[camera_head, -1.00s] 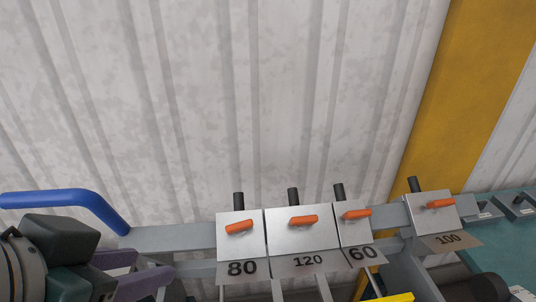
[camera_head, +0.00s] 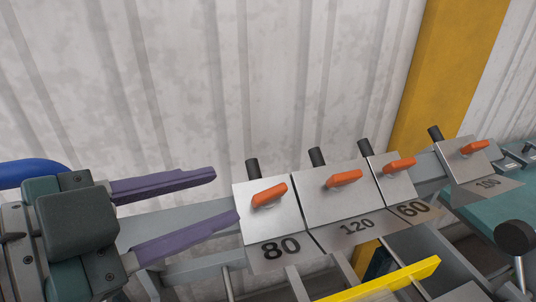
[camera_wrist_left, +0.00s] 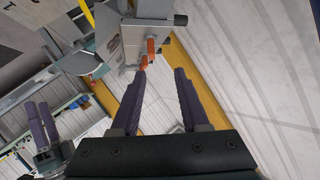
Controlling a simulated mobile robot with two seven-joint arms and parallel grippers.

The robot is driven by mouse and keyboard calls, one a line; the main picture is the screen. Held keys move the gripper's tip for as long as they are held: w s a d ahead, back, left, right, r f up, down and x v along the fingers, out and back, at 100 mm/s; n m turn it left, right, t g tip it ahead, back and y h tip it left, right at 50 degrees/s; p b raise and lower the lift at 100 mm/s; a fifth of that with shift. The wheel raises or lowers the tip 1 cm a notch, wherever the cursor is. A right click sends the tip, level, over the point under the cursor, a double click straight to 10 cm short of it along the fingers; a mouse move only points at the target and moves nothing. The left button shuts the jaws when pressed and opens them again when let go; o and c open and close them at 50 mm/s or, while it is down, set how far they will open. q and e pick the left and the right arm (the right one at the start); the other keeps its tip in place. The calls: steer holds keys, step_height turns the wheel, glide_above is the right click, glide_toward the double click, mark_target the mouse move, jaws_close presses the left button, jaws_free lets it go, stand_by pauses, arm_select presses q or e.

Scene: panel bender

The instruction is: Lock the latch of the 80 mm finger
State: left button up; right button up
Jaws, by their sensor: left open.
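The 80 mm finger (camera_head: 272,222) is a silver plate at the left end of a row on a grey beam, with its "80" label below. Its orange latch (camera_head: 269,195) slants up to the right. My left gripper (camera_head: 226,195) is open and empty, its purple fingertips just left of the 80 plate, apart from the latch. In the left wrist view, an orange latch (camera_wrist_left: 150,48) on a silver plate shows just beyond the fingertips of my left gripper (camera_wrist_left: 160,71). My right gripper (camera_wrist_left: 38,105) shows small at the left there; its opening is unclear.
The 120 finger (camera_head: 325,205), 60 finger (camera_head: 397,188) and 100 finger (camera_head: 466,172) stand to the right, each with an orange latch. A blue handle (camera_head: 30,172) lies at the left, a yellow bar (camera_head: 385,280) below. The wall (camera_head: 200,80) rises behind.

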mark_target(262, 196)
arm_select(q)
steer(key=shift+m+g+h, duration=0.3)
steer(key=shift+m+g, duration=0.1)
steer(key=shift+m, duration=0.1)
steer(key=x, duration=0.5)
steer(key=f+p+x, duration=0.1)
steer(key=x, duration=0.3)
steer(key=shift+d+f, duration=0.15)
steer(key=shift+f, duration=0.1)
jaws_close()
